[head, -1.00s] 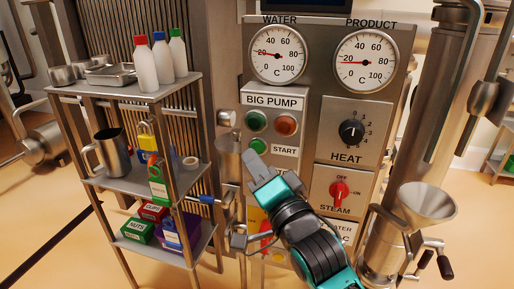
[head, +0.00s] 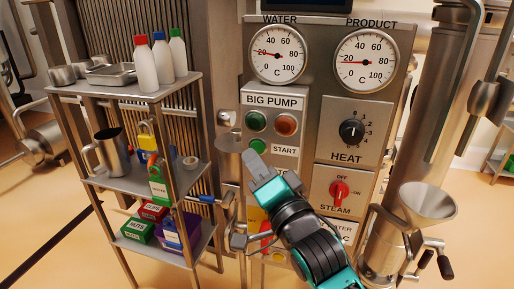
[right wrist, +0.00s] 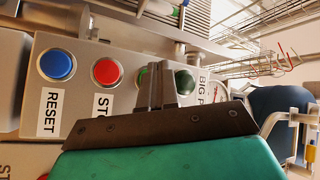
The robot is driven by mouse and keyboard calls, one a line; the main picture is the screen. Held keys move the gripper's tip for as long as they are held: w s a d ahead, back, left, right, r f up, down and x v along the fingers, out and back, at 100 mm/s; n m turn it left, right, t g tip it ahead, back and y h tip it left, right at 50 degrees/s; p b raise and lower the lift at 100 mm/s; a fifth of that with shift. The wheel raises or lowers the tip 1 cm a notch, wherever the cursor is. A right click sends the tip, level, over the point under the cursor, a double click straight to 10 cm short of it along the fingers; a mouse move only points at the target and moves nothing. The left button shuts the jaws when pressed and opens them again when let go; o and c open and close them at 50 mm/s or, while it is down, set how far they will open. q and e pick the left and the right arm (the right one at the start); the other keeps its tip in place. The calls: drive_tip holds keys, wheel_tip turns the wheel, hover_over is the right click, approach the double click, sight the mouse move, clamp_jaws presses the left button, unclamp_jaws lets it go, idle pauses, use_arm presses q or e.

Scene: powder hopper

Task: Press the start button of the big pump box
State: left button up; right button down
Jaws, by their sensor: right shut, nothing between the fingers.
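The big pump box (head: 272,100) is a grey panel with a "BIG PUMP" label. Its green start button (head: 258,146) sits beside the START label (head: 284,150), below a green lamp (head: 256,121) and an orange-red lamp (head: 286,124). My right gripper (head: 252,158) is shut and empty, its fingertips just below the start button in the head view. In the right wrist view its fingertips (right wrist: 160,72) overlap the green start button (right wrist: 144,77), which is partly hidden. I cannot tell whether they touch. My left gripper is not in view.
In the right wrist view a red stop button (right wrist: 106,71) and a blue reset button (right wrist: 57,64) lie left of the fingers. The heat knob (head: 351,131) and red steam knob (head: 339,191) are on the right. A shelf (head: 130,182) with bottles and padlocks stands left.

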drive_tip(key=shift+w, duration=0.1)
idle(0.4)
drive_tip(key=shift+w+d, duration=0.15)
drive_tip(key=shift+w, duration=0.15)
drive_tip(key=shift+w+d+p, duration=0.15)
drive_tip(key=shift+w+p, duration=0.25)
idle(0.5)
drive_tip(key=shift+s, duration=0.2)
drive_tip(key=shift+s+a+p, duration=0.25)
drive_tip(key=shift+s+p, duration=0.15)
drive_tip(key=shift+s, duration=0.2)
